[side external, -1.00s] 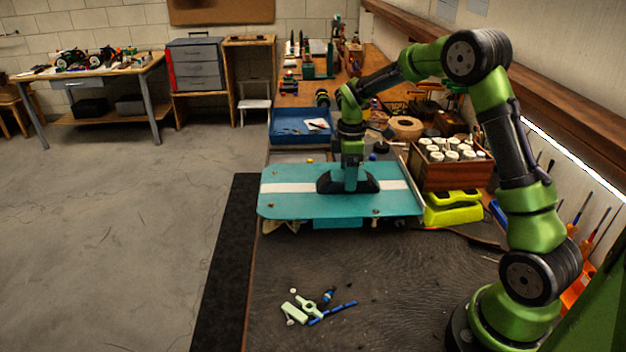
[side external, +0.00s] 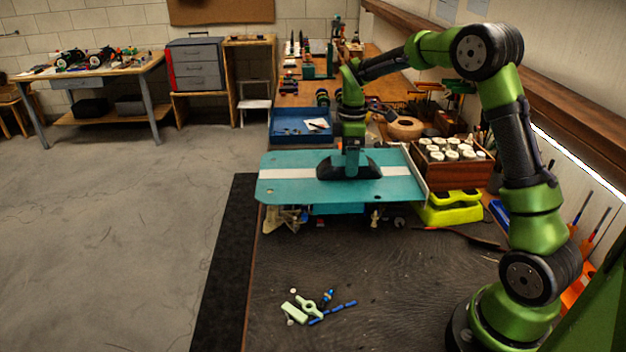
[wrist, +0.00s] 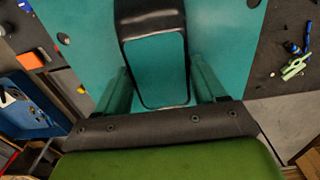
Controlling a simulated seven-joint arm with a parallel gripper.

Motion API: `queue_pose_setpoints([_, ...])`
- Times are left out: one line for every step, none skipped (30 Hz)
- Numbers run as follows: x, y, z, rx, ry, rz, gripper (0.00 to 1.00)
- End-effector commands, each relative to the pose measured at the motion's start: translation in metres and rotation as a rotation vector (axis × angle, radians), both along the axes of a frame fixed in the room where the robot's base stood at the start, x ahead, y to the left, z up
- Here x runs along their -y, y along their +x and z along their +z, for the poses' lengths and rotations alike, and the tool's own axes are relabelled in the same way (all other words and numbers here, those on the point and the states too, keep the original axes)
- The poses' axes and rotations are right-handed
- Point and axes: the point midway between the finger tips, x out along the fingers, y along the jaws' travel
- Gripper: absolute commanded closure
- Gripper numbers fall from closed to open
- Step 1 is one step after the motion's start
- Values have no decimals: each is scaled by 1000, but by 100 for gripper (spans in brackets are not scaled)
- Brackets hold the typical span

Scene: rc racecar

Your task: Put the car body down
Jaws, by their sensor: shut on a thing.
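The car body (side external: 285,186) is a flat teal panel with a white stripe and a black raised piece in its middle. My gripper (side external: 351,172) is shut on the raised black and teal piece, from above. In the wrist view my gripper's teal fingers (wrist: 160,88) stand on both sides of that piece, and the car body (wrist: 222,40) spreads out beneath. In the side view the panel hangs above the workbench, roughly level. Parts below it, dark and pale, show under its front edge; whether the panel touches them I cannot tell.
A wooden box of white-capped jars (side external: 455,165) and a yellow-green case (side external: 450,207) stand close at the panel's right. A blue tray (side external: 290,128) lies behind. Small green and blue tools (side external: 310,308) lie in front on the dark mat (side external: 400,290), which is otherwise mostly clear.

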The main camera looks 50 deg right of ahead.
Motion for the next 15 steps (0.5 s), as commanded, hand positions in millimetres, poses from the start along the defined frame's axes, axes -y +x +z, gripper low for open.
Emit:
queue_pose_setpoints([0,0,3,2,-1,0,60])
queue_pose_setpoints([0,0,4,1,-1,0,60])
queue_pose_setpoints([0,0,6,1,-1,0,60])
queue_pose_setpoints([0,0,6,1,-1,-1,60])
queue_pose_setpoints([0,0,7,1,-1,-1,60])
queue_pose_setpoints([0,0,7,1,-1,-1,60])
queue_pose_setpoints([0,0,8,0,0,-1,60])
queue_pose_setpoints([0,0,8,0,0,-1,60])
queue_pose_setpoints([0,0,8,0,0,0,60])
queue_pose_setpoints([0,0,8,0,0,0,60])
queue_pose_setpoints([0,0,8,0,0,-1,60])
queue_pose_setpoints([0,0,8,0,0,-1,60])
queue_pose_setpoints([0,0,8,0,0,0,60])
queue_pose_setpoints([0,0,8,0,0,0,60])
queue_pose_setpoints([0,0,8,0,0,0,60])
